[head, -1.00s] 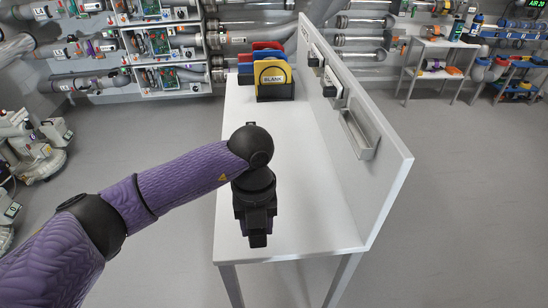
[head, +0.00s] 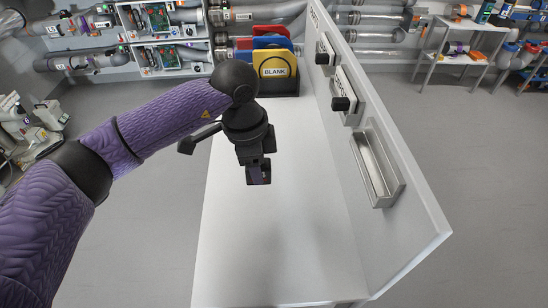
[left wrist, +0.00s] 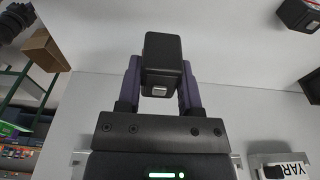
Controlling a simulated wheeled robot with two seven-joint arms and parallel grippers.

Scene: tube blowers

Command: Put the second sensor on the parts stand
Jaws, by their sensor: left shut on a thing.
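My left gripper (head: 258,172) hangs over the white bench, in front of the grey wall panel. In the left wrist view its purple fingers (left wrist: 161,88) are shut on a dark box-shaped sensor (left wrist: 163,62), held clear of the bench. Two similar black blocks sit on plates on the panel, an upper one (head: 322,58) and a lower one (head: 341,104). A white two-level stand (head: 450,58) with small parts on it is at the upper right; I cannot tell if it is the parts stand. My right gripper is not in view.
The bench top (head: 300,230) is clear near me. A rack with coloured plates, the yellow one marked BLANK (head: 277,68), stands at its far end. An empty metal tray (head: 376,172) is fixed to the panel (head: 415,205). Open floor lies right of it.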

